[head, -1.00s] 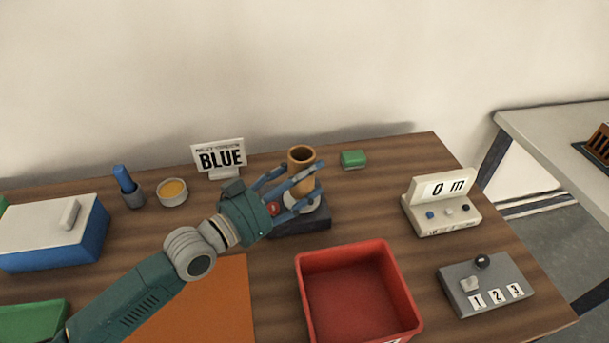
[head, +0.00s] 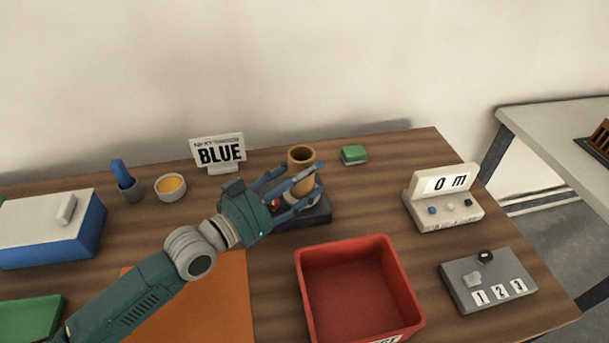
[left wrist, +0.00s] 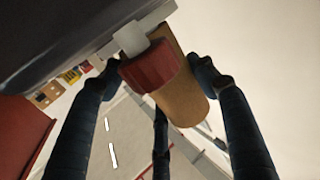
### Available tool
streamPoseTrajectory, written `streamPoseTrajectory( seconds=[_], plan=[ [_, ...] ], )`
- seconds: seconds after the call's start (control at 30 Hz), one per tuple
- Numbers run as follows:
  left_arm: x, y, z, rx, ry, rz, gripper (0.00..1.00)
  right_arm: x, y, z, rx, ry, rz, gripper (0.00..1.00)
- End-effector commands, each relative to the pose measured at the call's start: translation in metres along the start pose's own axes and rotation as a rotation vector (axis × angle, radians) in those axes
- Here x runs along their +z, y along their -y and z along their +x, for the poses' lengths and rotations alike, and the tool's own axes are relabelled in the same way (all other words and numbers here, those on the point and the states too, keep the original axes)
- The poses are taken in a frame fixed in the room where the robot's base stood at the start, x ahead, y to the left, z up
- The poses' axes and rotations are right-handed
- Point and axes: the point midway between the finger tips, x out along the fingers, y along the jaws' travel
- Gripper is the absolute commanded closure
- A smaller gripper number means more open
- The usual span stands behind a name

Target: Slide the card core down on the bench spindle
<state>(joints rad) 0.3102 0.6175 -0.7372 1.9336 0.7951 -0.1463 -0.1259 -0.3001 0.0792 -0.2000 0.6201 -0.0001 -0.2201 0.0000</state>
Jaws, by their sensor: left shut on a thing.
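The card core (head: 301,158) is an upright brown cardboard tube, open at the top. In the left wrist view the core (left wrist: 183,98) shows its brown side. My left gripper (head: 300,184) is shut on the core, with blue fingers around it. The bench spindle's dark base (head: 313,216) is under the core, with a pale part at the core's foot mostly hidden by fingers. A red knob (left wrist: 148,68) on a pale stem stands beside the core in the left wrist view. Whether the core touches the base is hidden. My right gripper is not in view.
A red bin (head: 345,290) stands in front, and a green block (head: 354,154) behind right. A BLUE sign (head: 220,152), orange-filled dish (head: 171,187) and blue-handled tool (head: 123,178) stand at back left. A display unit (head: 443,197) and numbered switch box (head: 487,281) are right.

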Motion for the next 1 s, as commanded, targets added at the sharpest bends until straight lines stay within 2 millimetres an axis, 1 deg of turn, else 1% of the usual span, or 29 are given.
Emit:
streamPoseTrajectory(
  seconds=[0.03,0.07,0.13,0.17,0.47,0.57,0.67,0.9,1.0],
  plan=[
    [-0.001,0.0,0.0,0.0,-0.001,0.0,0.68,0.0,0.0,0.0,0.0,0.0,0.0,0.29],
    [-0.001,0.0,0.0,0.0,-0.001,0.0,0.36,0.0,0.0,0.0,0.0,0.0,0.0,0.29],
    [-0.001,0.0,0.0,0.0,-0.001,0.0,0.22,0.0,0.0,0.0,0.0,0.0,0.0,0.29],
    [-0.001,0.0,0.0,0.0,-0.001,0.0,0.2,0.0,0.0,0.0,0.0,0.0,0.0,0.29],
    [0.001,0.0,-0.001,0.0,0.003,0.0,0.2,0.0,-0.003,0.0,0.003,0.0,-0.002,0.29],
    [0.002,0.001,-0.009,-0.001,0.004,0.001,0.2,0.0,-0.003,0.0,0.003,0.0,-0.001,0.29],
    [0.002,0.001,-0.024,-0.001,0.006,0.002,0.2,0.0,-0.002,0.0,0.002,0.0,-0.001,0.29],
    [0.002,0.0,-0.076,0.0,0.006,0.002,0.2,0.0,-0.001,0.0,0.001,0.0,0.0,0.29],
    [0.002,0.0,-0.094,0.0,0.005,0.001,0.2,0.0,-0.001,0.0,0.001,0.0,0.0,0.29]
  ],
)
